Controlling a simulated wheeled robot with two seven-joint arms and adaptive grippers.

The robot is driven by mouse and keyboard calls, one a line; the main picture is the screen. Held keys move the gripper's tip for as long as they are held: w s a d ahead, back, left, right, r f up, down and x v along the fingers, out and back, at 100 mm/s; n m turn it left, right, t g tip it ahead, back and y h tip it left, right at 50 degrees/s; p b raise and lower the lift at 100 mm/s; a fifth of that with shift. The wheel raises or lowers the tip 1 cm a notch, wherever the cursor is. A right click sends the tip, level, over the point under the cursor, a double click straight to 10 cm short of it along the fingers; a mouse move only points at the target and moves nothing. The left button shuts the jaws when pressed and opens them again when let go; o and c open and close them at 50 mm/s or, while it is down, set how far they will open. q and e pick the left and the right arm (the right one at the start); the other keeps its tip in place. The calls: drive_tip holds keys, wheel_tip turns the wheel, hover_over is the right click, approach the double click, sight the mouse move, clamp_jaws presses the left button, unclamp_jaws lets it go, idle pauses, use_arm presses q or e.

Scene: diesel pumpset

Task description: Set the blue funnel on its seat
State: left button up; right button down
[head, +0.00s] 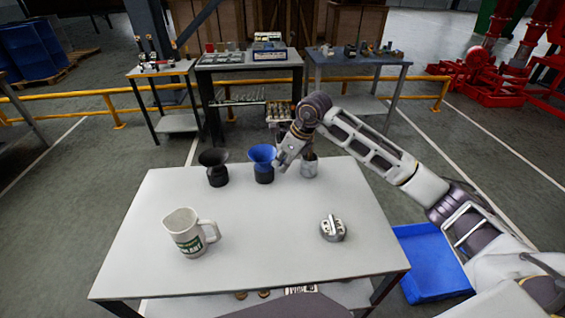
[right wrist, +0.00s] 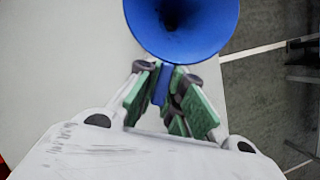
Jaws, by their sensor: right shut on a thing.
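The blue funnel (head: 262,153) is at the far side of the white table, mouth up and about upright. A short black holder (head: 264,176) shows directly beneath it; I cannot tell whether the funnel rests fully in it. My right gripper (head: 281,161) is at the funnel's right side. In the right wrist view, the green-padded right gripper (right wrist: 170,95) is shut on a blue tab of the funnel (right wrist: 180,22). The funnel's lower part and the holder are hidden there. My left gripper is not in view.
A black funnel-shaped piece (head: 214,166) stands left of the blue funnel, and a grey metal canister (head: 309,168) stands right. A white mug (head: 187,233) and a metal part (head: 333,229) are nearer. The middle of the white table (head: 262,225) is clear. A blue bin (head: 430,262) is on the floor.

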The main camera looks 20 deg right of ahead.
idle(0.3)
drive_tip(key=c, duration=1.5)
unclamp_jaws()
drive_tip(key=shift+o, duration=0.7)
drive_tip(key=o, duration=0.3)
drive_tip(key=shift+r, duration=0.15)
drive_tip(key=shift+r+p, duration=1.75)
drive_tip(key=shift+r, duration=1.6)
